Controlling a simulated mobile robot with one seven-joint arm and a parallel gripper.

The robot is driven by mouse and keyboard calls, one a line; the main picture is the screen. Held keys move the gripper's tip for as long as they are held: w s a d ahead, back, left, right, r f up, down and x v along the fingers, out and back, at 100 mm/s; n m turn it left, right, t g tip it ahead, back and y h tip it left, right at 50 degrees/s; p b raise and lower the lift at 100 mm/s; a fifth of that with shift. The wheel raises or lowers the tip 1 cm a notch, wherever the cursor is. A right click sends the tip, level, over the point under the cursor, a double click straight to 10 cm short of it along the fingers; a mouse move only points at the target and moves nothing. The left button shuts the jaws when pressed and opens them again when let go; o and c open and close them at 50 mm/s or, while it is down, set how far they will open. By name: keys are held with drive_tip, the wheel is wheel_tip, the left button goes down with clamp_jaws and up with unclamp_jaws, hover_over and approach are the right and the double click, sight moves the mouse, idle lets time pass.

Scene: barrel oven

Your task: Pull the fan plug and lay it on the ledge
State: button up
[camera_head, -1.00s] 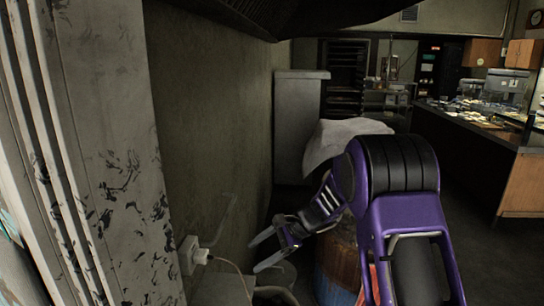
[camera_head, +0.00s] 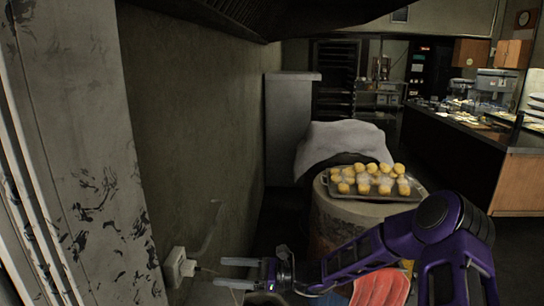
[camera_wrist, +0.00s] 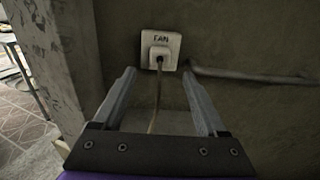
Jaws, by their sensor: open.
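The fan plug (camera_wrist: 160,58) sits in a white wall socket plate (camera_wrist: 172,38) marked FAN, straight ahead of my gripper in the wrist view. Its cord (camera_wrist: 155,108) hangs down between the two fingers. In the head view the socket and plug (camera_head: 178,266) are on the left wall, low down. My gripper (camera_head: 226,272) is open and empty, its fingers pointing left toward the plug with a gap between. It also shows in the wrist view (camera_wrist: 160,88), one finger on each side of the cord. The ledge is not clear to me in either view.
A barrel (camera_head: 340,215) carries a metal tray (camera_head: 405,193) of yellow-topped buns close to my arm. A white cloth (camera_head: 340,140) lies behind it. A pipe (camera_wrist: 250,75) runs along the wall right of the socket. A long counter (camera_head: 460,150) stands at far right.

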sight(195, 269)
drive_tip(key=shift+a, duration=0.15)
drive_tip(key=shift+w+a+b, duration=0.2)
drive_tip(key=shift+a+b, duration=0.25)
drive_tip(key=shift+a, duration=1.75)
drive_tip(key=shift+w+a+b, duration=0.15)
drive_tip(key=shift+a+b, duration=0.25)
drive_tip(key=shift+a, duration=1.75)
drive_tip(key=shift+c, duration=0.2)
clamp_jaws()
drive_tip(key=shift+d+p, duration=0.15)
drive_tip(key=shift+p, duration=0.15)
drive_tip(key=shift+s+d+p, duration=0.15)
drive_tip(key=shift+d+p, duration=0.25)
drive_tip(key=shift+d, duration=1.05)
drive_tip(key=shift+s+d+p, duration=0.1)
drive_tip(key=shift+d+p, duration=0.25)
drive_tip(key=shift+d, duration=1.05)
